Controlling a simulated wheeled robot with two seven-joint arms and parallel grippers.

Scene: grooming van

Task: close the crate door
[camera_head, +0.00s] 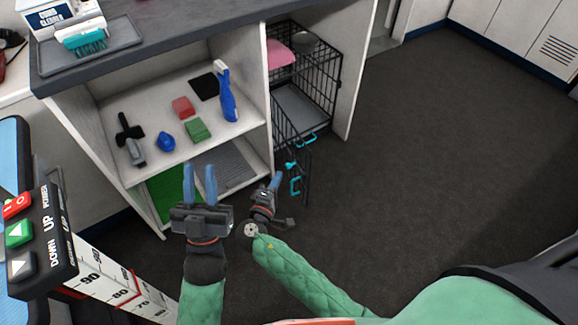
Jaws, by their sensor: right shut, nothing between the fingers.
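The black wire crate (325,85) stands in the right-hand bay of the cabinet. Its wire door (306,178) is swung open, sticking out from the crate front into the aisle, with cyan latch parts (296,186) on it. My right gripper (275,180) is shut and empty, just left of the door; I cannot tell whether it touches it. My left gripper (200,182) has its two blue fingers apart and empty, in front of the cabinet's lower shelf, away from the door.
The cabinet shelf (225,137) holds a blue bottle (226,95) and several small items. A lift control panel (35,235) is at left. Dark floor (430,140) at right is clear.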

